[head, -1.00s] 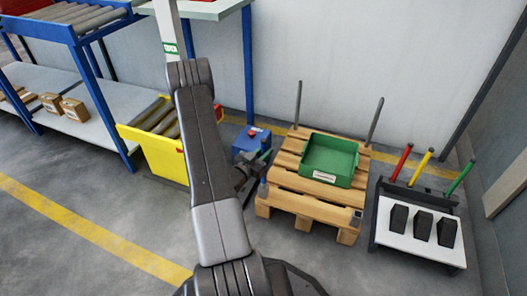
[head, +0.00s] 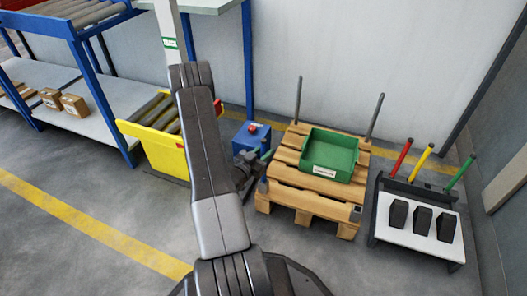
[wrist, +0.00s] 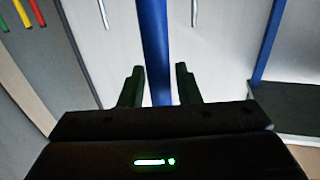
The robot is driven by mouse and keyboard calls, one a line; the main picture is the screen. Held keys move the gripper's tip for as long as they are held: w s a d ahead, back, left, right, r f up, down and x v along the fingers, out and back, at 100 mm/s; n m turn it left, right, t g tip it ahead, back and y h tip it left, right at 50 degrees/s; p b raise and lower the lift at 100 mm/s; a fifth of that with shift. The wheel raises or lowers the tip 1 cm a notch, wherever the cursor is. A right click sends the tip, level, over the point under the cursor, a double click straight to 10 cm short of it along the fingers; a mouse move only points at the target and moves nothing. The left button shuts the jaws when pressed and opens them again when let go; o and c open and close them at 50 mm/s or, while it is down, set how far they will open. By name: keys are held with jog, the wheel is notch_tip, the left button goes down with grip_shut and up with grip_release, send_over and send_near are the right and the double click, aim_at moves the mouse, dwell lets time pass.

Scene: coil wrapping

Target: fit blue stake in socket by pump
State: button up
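The blue stake (wrist: 154,45) stands between my gripper's fingers in the wrist view and runs out of the top of the picture. A strip of background shows between it and the fingers, so my gripper (wrist: 160,85) looks open around it.
The wooden pallet (head: 310,205) carries a green bin (head: 329,155) and two grey stakes at its back corners. An empty socket (head: 356,213) is at its front right. A rack (head: 385,228) with red, yellow and green stakes stands right.

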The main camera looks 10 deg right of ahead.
jog(key=shift+o, duration=1.1)
jog(key=p+v, duration=0.3)
jog(key=v, duration=1.1)
jog(key=shift+p, duration=0.35)
jog(key=shift+w+d, duration=0.15)
jog(key=b+x, duration=0.3)
jog(key=x, duration=1)
jog(key=shift+w+d+b, duration=0.25)
jog(key=shift+d+b, duration=0.05)
jog(key=shift+b, duration=0.1)
jog(key=shift+r, duration=0.2)
jog(key=shift+a, duration=0.1)
